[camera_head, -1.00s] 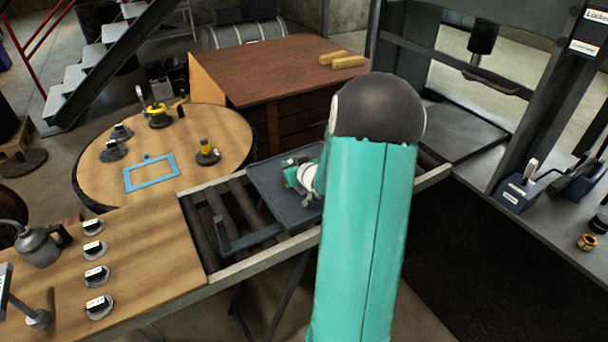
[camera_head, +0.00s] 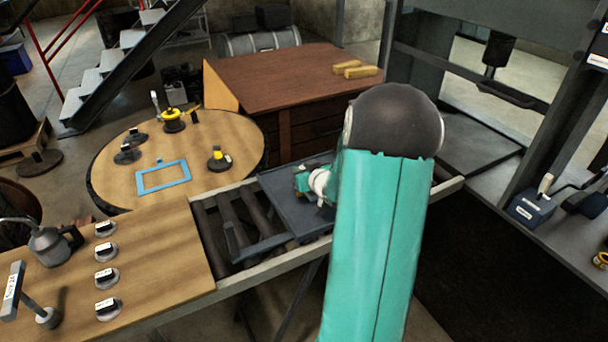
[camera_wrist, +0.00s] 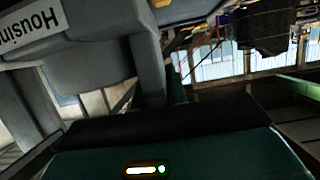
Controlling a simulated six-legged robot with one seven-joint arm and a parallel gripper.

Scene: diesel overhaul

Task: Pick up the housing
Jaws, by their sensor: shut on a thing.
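A grey piece (camera_wrist: 95,55) with a white label, cut off but reading "Housin", fills the upper left of the wrist view; I take it to be the housing. My gripper (camera_wrist: 165,125) shows there as a dark block above a teal body with small lights, close against the grey piece. Its fingertips cannot be made out, but it is shut on the housing. In the head view my teal arm hides the grip; my wrist end is low over a dark grey tray (camera_head: 282,202) on the roller conveyor. The housing is not clearly visible in the head view.
The roller conveyor (camera_head: 225,215) joins a wooden bench (camera_head: 165,255) with several small labelled stands. A round table (camera_head: 115,185) bears a blue frame (camera_head: 163,177) and yellow-topped parts. A brown cabinet (camera_head: 270,80) stands behind. A dark press frame (camera_head: 550,130) rises at the right.

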